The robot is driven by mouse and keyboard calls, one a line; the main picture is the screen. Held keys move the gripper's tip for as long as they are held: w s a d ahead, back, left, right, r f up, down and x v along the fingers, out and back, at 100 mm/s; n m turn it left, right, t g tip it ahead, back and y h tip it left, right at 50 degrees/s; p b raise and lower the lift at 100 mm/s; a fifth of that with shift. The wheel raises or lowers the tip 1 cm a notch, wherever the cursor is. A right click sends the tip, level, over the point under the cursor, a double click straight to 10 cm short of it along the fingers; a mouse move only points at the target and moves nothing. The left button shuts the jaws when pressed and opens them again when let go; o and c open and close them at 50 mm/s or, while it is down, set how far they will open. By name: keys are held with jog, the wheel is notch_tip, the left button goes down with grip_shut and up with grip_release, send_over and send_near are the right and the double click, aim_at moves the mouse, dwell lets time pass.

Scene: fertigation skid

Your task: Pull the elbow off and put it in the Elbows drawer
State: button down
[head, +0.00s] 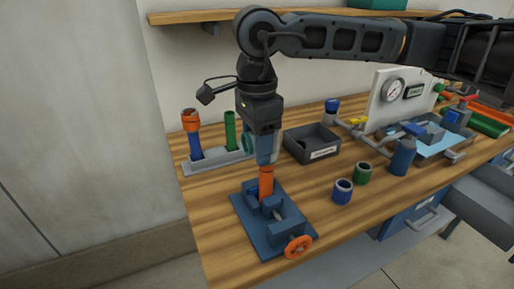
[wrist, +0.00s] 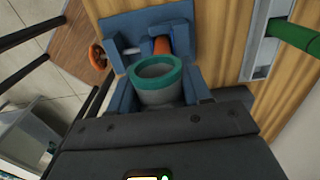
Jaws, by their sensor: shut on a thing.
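My gripper (head: 264,150) points down above the blue vise (head: 245,218) at the front left of the bench. It is shut on the grey elbow (wrist: 160,96), whose teal rim faces the wrist camera; a teal edge (head: 247,143) also shows beside the fingers in the head view. An orange pipe (head: 266,184) stands upright in the vise, directly below the fingers. The fingers hide the joint, so I cannot tell whether elbow and pipe still touch. A blue drawer front (head: 408,220) with a handle is under the bench; no label on it is readable.
A rack (head: 215,161) with blue and green pipes stands behind the vise. A dark labelled tray (head: 311,143) sits to the right. Blue (head: 342,192) and green (head: 362,173) fittings and a blue cylinder (head: 402,158) stand on the bench. A gauge panel (head: 400,98) is farther right.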

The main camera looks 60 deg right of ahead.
jog(key=shift+r+p, duration=0.35)
jog(key=shift+r, duration=1.65)
